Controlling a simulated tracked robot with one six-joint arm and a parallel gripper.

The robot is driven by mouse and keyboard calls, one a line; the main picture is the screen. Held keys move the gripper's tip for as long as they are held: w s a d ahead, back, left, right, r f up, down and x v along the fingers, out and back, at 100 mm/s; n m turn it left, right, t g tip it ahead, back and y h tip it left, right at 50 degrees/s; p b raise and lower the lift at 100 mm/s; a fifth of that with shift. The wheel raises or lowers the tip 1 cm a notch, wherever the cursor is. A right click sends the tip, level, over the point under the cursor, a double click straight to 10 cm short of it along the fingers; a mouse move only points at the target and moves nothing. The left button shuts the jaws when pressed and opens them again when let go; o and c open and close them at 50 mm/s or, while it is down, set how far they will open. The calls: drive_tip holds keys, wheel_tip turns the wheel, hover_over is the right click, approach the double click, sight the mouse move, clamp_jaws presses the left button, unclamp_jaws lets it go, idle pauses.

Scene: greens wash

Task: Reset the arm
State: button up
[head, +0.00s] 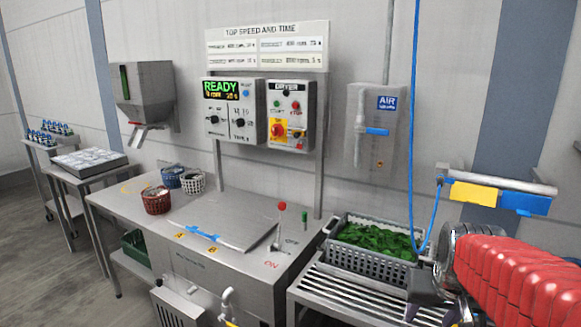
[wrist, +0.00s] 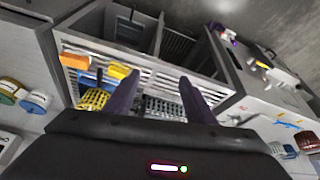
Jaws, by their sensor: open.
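My arm, in a red ribbed sleeve (head: 515,275), reaches in from the right edge of the head view. My gripper (head: 430,316) hangs at its end, low at the right, in front of the slatted stand. In the wrist view my gripper (wrist: 160,78) shows two purple fingers spread apart with nothing held between them. The fingers point toward a slatted rack (wrist: 205,66). A dark grey basket (wrist: 163,108) shows partly between and behind the fingers.
A grey crate (head: 345,258) of greens (head: 378,240) stands close left of my gripper. A blue hose (head: 413,130) hangs beside my arm. The steel washer (head: 225,265) with a red-knobbed lever (head: 282,206) stands left.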

drive_tip(key=s+a+r+n+t+y, duration=0.1)
drive_tip(key=s+a+n, duration=0.2)
drive_tip(key=s+a, duration=0.9)
drive_tip(key=shift+s+a, duration=0.2)
drive_tip(key=shift+s, duration=0.75)
drive_tip(key=shift+r, duration=0.1)
idle(0.3)
